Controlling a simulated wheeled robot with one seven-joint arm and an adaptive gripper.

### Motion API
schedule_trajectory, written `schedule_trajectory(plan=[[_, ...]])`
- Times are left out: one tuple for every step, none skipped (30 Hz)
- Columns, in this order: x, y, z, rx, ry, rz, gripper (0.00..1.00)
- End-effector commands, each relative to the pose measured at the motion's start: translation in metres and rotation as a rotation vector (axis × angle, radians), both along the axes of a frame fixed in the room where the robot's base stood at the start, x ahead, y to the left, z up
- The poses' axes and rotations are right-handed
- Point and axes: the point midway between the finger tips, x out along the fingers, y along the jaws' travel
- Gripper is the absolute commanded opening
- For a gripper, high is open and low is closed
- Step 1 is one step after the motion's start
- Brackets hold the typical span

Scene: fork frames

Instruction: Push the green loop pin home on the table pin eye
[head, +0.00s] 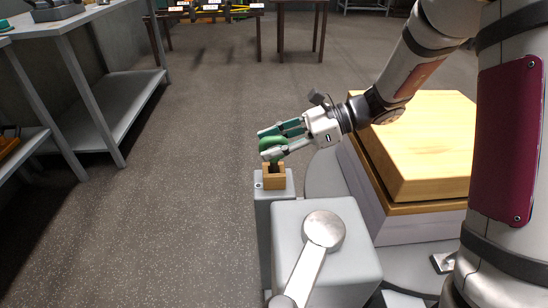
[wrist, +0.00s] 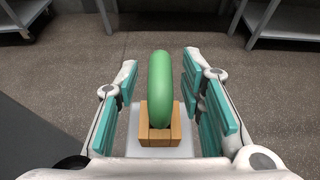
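The green loop pin (wrist: 160,85) stands upright at the tan wooden block (wrist: 159,133), which looks like the pin eye. Its lower end goes down between the block's walls; I cannot tell how deep it sits. In the head view the loop (head: 272,144) is partly hidden by my fingers, above the block (head: 274,181) on a grey post. My gripper (wrist: 160,68) is open, with one teal-padded finger on each side of the loop. In the wrist view clear gaps show between both pads and the loop. My gripper (head: 265,143) comes in from the right in the head view.
The grey post (head: 275,196) bears the block on its top. A grey shelf table (head: 120,100) stands at the left. A yellow wooden box (head: 425,140) lies right, under my arm. Dark-legged tables (head: 300,3) stand far back. The floor between is clear.

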Motion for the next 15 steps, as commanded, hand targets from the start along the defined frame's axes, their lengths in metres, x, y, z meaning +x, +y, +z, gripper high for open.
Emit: schedule_trajectory(plan=[[0.0,-0.0002,0.0006,0.0,0.0,0.0,0.36],[0.0,-0.0003,0.0007,0.0,0.0,0.0,0.36],[0.0,-0.0002,0.0007,0.0,0.0,0.0,0.31],[0.0,-0.0002,0.0007,0.0,0.0,0.0,0.24],[0.0,-0.0002,0.0007,0.0,0.0,0.0,0.18],[0.0,-0.0003,0.0008,0.0,0.0,0.0,0.09],[0.0,-0.0003,0.0008,0.0,0.0,0.0,0.02],[0.0,-0.0004,0.0007,0.0,0.0,0.0,0.0],[0.0,-0.0004,0.0007,0.0,0.0,0.0,0.0],[0.0,-0.0004,0.0007,0.0,0.0,0.0,0.0],[0.0,-0.0004,0.0007,0.0,0.0,0.0,0.0],[0.0,-0.0003,0.001,0.001,-0.001,0.0,0.0],[0.0,-0.0003,0.001,0.001,-0.001,0.0,0.0],[0.0,-0.0004,0.0009,0.001,-0.001,0.0,0.0],[0.0,-0.0004,0.0009,0.001,-0.001,0.0,0.0]])
